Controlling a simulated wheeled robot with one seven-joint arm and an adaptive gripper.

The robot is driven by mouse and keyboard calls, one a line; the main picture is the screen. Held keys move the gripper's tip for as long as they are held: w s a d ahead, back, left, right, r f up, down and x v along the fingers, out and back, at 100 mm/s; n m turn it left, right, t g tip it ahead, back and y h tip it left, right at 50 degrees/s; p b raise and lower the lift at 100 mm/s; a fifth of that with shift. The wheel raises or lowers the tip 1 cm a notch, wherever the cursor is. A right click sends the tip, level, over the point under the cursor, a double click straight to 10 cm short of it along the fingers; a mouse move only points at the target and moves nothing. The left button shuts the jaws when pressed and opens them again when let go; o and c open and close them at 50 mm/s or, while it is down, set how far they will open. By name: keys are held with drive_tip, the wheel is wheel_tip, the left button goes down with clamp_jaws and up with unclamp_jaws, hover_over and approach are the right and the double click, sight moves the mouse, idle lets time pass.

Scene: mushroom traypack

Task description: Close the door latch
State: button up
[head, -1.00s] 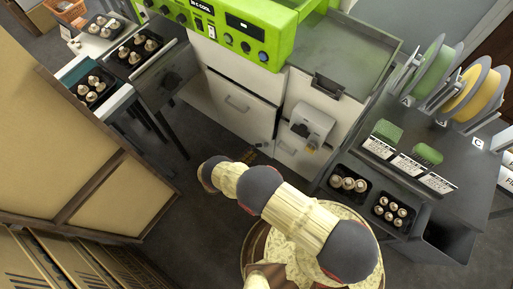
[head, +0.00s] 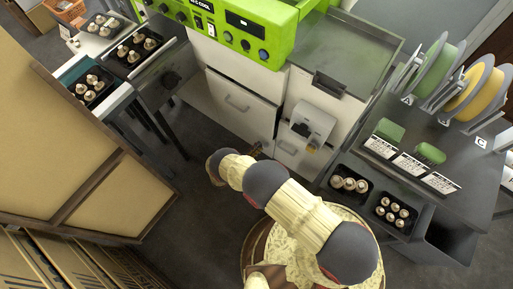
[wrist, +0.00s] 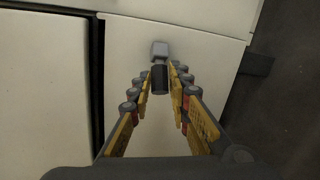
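The latch (wrist: 160,52) shows in the wrist view as a grey block with a dark knob, on a pale cabinet door panel (wrist: 210,70). My gripper (wrist: 161,82) is open, its two yellow-and-grey fingers on either side of the dark knob. The fingertips are close to the knob; I cannot tell whether they touch it. A dark gap runs down between this panel and the pale panel on the left (wrist: 45,85). In the head view, my arm reaches toward the base of the white cabinet (head: 240,104); the fingers and latch cannot be made out there.
The green machine (head: 240,30) stands over the cabinet. A grey-white box (head: 313,121) is fixed to the cabinet's right front. Mushroom trays (head: 349,183) lie on the dark bench at right. A tan panelled partition (head: 60,130) stands at left. Dark floor (head: 190,215) is free beside my arm.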

clamp_jaws()
drive_tip(key=shift+s+d, duration=0.1)
drive_tip(key=shift+s, duration=0.05)
drive_tip(key=shift+s+d+n+t+y+p, duration=0.55)
drive_tip(key=shift+n+t+y, duration=0.2)
drive_tip(key=shift+n+y, duration=1.05)
drive_tip(key=shift+s+d+n+t+y+p, duration=0.4)
drive_tip(key=shift+s+n+t+y+p, duration=0.25)
drive_tip(key=shift+n+y, duration=1.1)
drive_tip(key=shift+s+d+n+t+y+p, duration=0.65)
drive_tip(key=shift+n+y, duration=0.6)
drive_tip(key=shift+y, duration=1)
drive_tip(key=shift+w+a+y, duration=0.1)
drive_tip(key=shift+w+y, duration=0.05)
drive_tip(key=shift+y, duration=0.25)
drive_tip(key=shift+o, duration=2)
unclamp_jaws()
